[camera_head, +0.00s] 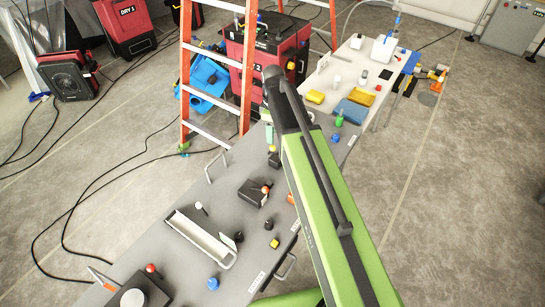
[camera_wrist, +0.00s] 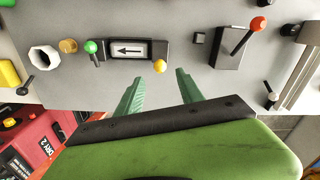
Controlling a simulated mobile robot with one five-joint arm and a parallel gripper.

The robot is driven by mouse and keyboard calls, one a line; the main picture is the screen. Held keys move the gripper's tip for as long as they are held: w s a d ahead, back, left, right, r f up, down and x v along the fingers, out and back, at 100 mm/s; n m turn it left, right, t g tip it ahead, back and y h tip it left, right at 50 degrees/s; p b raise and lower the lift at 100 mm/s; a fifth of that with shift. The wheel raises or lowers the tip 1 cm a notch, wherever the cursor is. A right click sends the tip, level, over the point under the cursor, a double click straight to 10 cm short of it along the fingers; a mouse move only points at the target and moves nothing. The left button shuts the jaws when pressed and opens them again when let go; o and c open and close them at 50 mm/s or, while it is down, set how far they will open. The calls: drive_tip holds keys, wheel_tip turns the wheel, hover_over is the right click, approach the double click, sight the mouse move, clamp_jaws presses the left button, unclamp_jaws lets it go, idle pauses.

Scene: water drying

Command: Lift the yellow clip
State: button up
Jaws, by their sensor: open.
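I cannot tell for sure which yellow thing is the clip. A yellow piece (camera_wrist: 8,73) is cut by the left edge of the wrist view. A small yellow ball (camera_wrist: 160,66) sits by the lower right corner of an arrow panel. In the head view a yellow block (camera_head: 315,97) lies on the pale table, and a small yellow-topped piece (camera_head: 275,243) is on the grey table. My gripper (camera_wrist: 157,84) is open, with two green fingers apart. It points at the tabletop near the yellow ball, with nothing between the fingers. In the head view my arm hides much of it.
An orange ladder (camera_head: 185,70) and red DRY 2 machine (camera_head: 265,60) stand beside the tables.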

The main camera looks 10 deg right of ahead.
sight(272, 146)
wheel_tip(272, 146, down, 9)
drive_tip(key=b, duration=0.7)
drive_tip(key=shift+f+b, duration=0.2)
drive_tip(key=shift+b, duration=0.2)
drive_tip(key=shift+r, duration=0.1)
clamp_jaws()
